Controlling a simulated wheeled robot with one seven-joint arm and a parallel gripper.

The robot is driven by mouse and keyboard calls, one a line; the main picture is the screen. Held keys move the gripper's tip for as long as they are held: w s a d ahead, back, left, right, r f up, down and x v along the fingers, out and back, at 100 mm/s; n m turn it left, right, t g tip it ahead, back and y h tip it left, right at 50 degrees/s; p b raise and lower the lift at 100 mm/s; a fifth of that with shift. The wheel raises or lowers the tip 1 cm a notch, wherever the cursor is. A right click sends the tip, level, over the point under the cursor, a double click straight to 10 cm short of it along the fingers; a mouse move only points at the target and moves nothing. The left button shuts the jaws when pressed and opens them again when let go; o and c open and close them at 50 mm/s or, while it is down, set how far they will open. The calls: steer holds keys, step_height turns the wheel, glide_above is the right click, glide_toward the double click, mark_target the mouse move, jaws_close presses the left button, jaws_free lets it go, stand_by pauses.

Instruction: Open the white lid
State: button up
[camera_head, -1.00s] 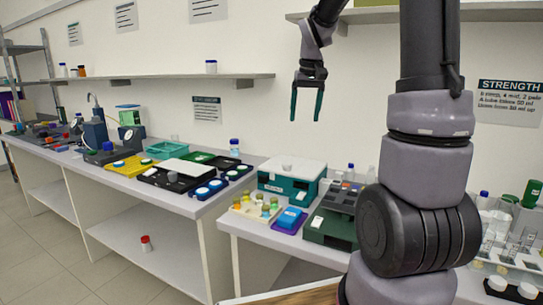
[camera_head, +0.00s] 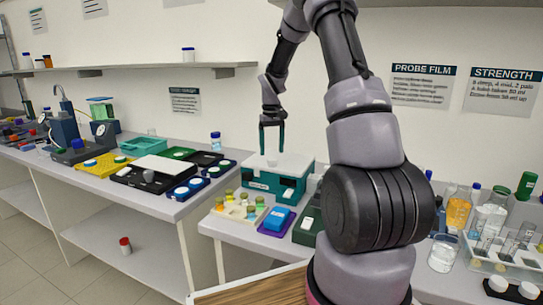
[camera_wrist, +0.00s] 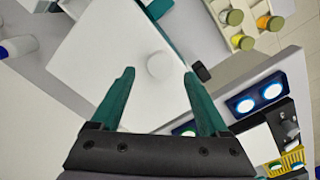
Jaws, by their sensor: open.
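The white lid (camera_head: 291,164) lies flat on top of a teal box (camera_head: 262,185) on the near bench. It also shows large in the wrist view (camera_wrist: 95,62). A small round white knob (camera_wrist: 159,65) stands on the lid. My gripper (camera_head: 272,150) points down just above the lid at the knob. In the wrist view, the open fingers (camera_wrist: 158,75) lie to either side of the knob's line, with nothing between them that I can see gripped. I cannot tell the exact height of the fingertips above the lid.
A tray with small jars (camera_head: 238,211) and a blue box (camera_head: 277,218) stand in front of the teal box. Glassware (camera_head: 458,212) stands on the right. A blue-capped bottle (camera_head: 215,141) stands to the left. A shelf (camera_head: 150,69) runs along the wall.

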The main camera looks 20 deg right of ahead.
mark_target(272, 159)
steer(key=shift+f, duration=1.6)
steer(key=shift+c, duration=0.3)
jaws_close()
